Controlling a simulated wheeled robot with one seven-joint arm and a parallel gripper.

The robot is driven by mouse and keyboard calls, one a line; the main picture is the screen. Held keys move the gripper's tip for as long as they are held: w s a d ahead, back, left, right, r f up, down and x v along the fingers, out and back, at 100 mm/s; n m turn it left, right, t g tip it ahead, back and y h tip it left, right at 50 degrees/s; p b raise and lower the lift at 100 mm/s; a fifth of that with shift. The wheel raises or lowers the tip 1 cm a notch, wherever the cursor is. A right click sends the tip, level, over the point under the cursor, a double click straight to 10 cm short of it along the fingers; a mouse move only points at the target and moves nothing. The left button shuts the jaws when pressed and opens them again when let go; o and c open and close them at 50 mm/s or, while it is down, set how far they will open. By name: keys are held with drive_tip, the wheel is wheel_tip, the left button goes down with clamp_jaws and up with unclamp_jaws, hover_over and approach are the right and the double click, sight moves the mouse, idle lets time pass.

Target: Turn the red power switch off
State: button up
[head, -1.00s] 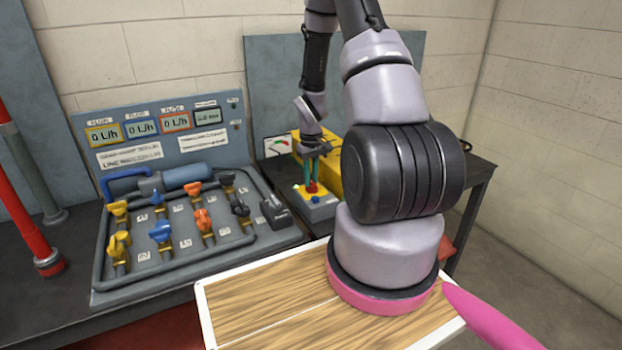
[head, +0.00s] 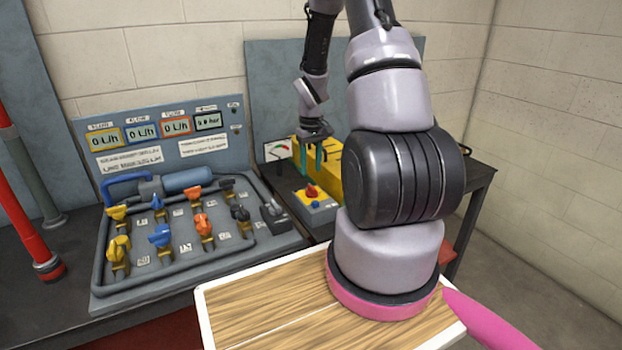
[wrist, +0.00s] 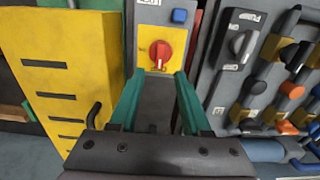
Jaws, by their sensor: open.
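The red power switch (head: 312,190) is a rotary knob on a yellow plate, on top of a small grey box (head: 322,214). In the wrist view the red knob (wrist: 160,50) lies just beyond the fingertips, roughly centred between them, with its ridge about upright in the picture. My gripper (head: 318,160), with green fingers, is above the switch in the head view, clear of it. In the wrist view my gripper (wrist: 157,78) is open and empty, its two fingers apart. Whether the knob stands at on or off cannot be read.
A blue button (wrist: 180,15) is beside the knob. A yellow box (wrist: 75,65) stands close to it, in the wrist view on the left.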

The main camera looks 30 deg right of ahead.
drive_tip(key=shift+r, duration=2.3)
wheel_tip(320, 180, up, 18)
drive_tip(key=m+t, duration=0.2)
drive_tip(key=t, duration=0.1)
hover_over(311, 186)
drive_tip(key=s+a, duration=0.5)
drive_tip(key=a, duration=0.1)
drive_tip(key=s+a+r+m+t+y, duration=0.1)
drive_tip(key=s+a+r+t, duration=0.1)
drive_tip(key=s+r, duration=0.4)
drive_tip(key=s+a+r+m+t+y, duration=0.1)
drive_tip(key=s+a+r+t, duration=0.1)
drive_tip(key=s+a+r, duration=0.3)
drive_tip(key=s+r, duration=0.2)
drive_tip(key=s, duration=0.2)
drive_tip(key=shift+s+a+m, duration=0.3)
drive_tip(key=shift+s+m, duration=0.05)
drive_tip(key=shift+m, duration=0.05)
drive_tip(key=shift+r, duration=0.1)
